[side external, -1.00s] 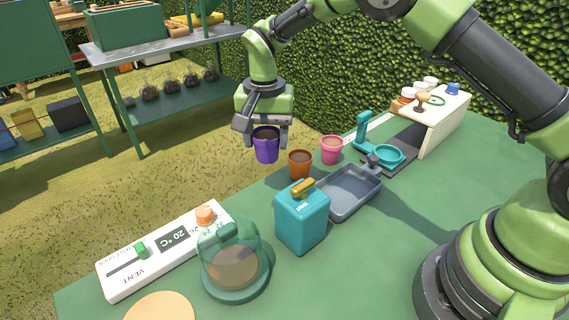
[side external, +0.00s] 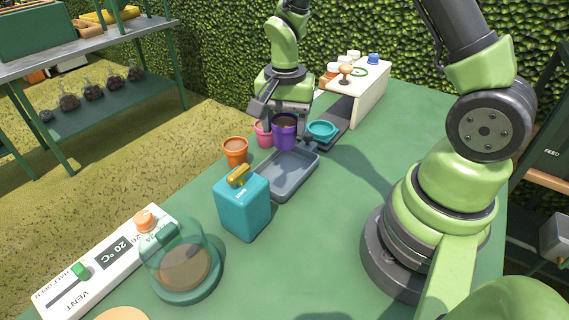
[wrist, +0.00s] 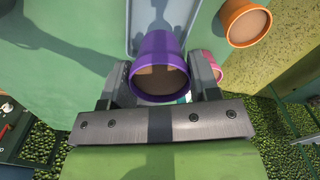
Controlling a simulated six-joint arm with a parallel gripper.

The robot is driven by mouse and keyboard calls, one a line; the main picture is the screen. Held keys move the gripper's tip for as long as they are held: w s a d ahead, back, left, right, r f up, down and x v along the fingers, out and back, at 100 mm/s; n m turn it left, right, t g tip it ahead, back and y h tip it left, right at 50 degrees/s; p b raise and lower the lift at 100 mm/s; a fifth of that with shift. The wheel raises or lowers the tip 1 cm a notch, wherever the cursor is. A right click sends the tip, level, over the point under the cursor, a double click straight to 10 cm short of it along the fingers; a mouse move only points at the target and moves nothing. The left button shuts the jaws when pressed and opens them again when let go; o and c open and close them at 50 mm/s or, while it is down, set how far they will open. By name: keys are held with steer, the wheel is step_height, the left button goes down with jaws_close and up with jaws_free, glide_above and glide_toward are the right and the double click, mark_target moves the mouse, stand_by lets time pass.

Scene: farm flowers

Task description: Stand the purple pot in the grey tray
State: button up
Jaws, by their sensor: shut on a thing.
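The purple pot (side external: 285,130), filled with dark soil, is upright between the fingers of my gripper (side external: 284,112). It also shows in the wrist view (wrist: 160,67), with a finger on each side. My gripper is shut on it and holds it near the far end of the grey tray. The grey tray (side external: 290,183) is shallow and rectangular, lies on the green table, and is empty where it shows. In the wrist view the pot overlaps the tray's end (wrist: 133,40). How high the pot is above the table is hard to tell.
A pink pot (side external: 263,133) and an orange pot (side external: 236,150) stand left of the tray. A teal dish (side external: 321,129) is close right of the purple pot. A teal box (side external: 243,207) stands at the tray's near end. The table right of the tray is clear.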

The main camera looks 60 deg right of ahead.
mark_target(285, 126)
step_height(285, 126, down, 8)
steer(key=shift+r, duration=0.1)
stand_by(0.4)
steer(key=o, duration=1)
step_height(285, 126, up, 12)
steer(key=shift+f, duration=0.2)
steer(key=shift+s+a+r+n+t+y, duration=0.35)
steer(key=shift+s+a+r+n+t, duration=1.05)
steer(key=shift+s+r, duration=1.2)
steer(key=shift+s+a+r+n+t+y, duration=0.3)
steer(key=shift+s+a+r+n+t, duration=0.65)
steer(key=shift+s+r+n, duration=1.25)
steer(key=shift+s+a+r+n+t+y, duration=0.35)
steer(key=shift+s+a+r+n+t, duration=0.85)
steer(key=shift+s+r, duration=1.75)
